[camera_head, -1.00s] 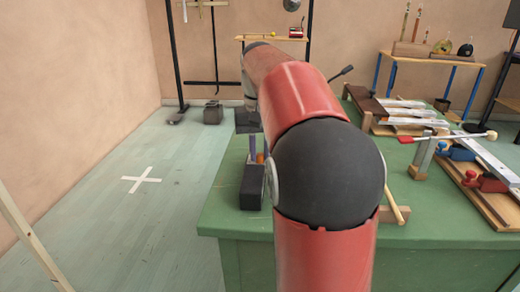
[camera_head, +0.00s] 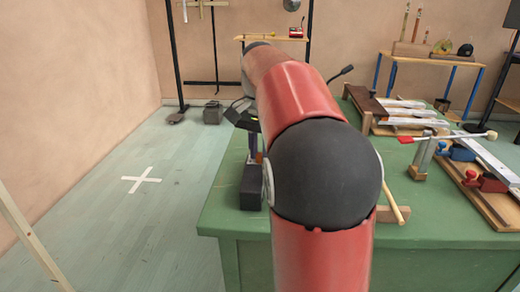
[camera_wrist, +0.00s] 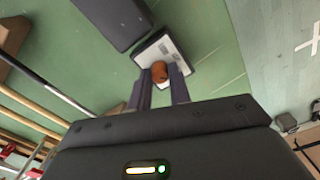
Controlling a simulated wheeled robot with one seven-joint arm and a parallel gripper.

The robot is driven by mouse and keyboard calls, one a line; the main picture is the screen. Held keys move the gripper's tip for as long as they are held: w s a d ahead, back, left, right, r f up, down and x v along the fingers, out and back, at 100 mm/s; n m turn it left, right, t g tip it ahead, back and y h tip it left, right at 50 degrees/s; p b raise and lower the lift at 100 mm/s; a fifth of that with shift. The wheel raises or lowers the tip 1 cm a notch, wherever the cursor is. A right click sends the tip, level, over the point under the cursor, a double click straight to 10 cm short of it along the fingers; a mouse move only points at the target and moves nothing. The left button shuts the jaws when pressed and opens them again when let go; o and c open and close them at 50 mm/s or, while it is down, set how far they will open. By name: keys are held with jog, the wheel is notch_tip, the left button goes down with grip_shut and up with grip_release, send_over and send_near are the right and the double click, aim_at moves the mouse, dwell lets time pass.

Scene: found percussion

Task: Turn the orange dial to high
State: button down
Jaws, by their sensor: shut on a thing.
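The orange dial (camera_wrist: 159,72) sits on a small pale plate with a dark border (camera_wrist: 178,50) on the green bench, seen in the wrist view. My gripper (camera_wrist: 158,80) is shut on the dial, one finger on each side. In the head view, my gripper (camera_head: 253,148) points down at the bench's left edge, and a sliver of the dial (camera_head: 259,157) shows beside my arm. My arm hides most of the plate there. I cannot read the markings or the dial's setting.
A dark block (camera_head: 252,190) stands close to the dial; it also shows in the wrist view (camera_wrist: 115,18). Wooden sticks (camera_wrist: 35,115) lie on the bench. Clamps and metal bars (camera_head: 485,160) fill its right side. Open floor with a white cross (camera_head: 141,180) lies left.

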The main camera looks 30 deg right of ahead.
dwell(0.4)
jog(key=c, duration=1.3)
grip_release()
notch_tip(320, 180, up, 8)
jog(key=shift+f, duration=0.1)
